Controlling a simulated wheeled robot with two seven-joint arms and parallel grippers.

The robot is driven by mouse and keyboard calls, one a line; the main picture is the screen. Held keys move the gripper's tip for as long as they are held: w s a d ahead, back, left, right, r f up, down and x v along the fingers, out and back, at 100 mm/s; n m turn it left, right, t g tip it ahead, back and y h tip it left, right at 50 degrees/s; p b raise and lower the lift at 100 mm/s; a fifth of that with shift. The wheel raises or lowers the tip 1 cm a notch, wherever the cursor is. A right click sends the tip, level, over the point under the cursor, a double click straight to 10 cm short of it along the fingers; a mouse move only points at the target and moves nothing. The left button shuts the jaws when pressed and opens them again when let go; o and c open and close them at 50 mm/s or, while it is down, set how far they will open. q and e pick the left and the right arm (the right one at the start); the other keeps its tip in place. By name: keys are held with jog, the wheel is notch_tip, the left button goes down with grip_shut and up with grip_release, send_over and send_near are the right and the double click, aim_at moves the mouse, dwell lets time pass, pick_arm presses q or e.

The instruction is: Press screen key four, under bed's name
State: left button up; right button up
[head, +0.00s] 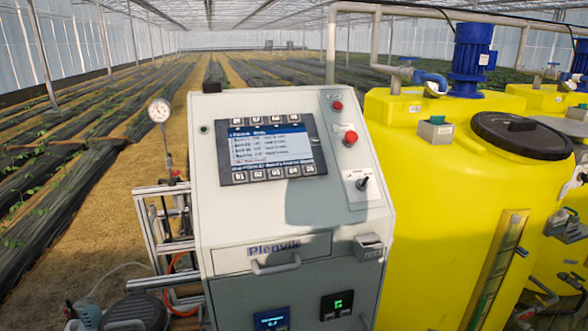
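The screen panel (272,149) is set in the sloped top of a grey control cabinet (225,215). Its display (268,146) is lit, with a blue header, several text lines and a dark bar at the bottom; the text is too small to read surely. A row of grey keys runs under the display. The fourth from the left (291,172) is in that lower row; its label is blurred. Another row of keys (255,121) runs above the display. Neither gripper shows in the head view.
Right of the screen are a red button (337,105), a larger red mushroom button (350,138) and a black selector switch (362,184). A drawer handle (275,265) and a grey box (369,247) stick out below. Yellow tanks (435,200) stand at right, a pressure gauge (159,110) at left.

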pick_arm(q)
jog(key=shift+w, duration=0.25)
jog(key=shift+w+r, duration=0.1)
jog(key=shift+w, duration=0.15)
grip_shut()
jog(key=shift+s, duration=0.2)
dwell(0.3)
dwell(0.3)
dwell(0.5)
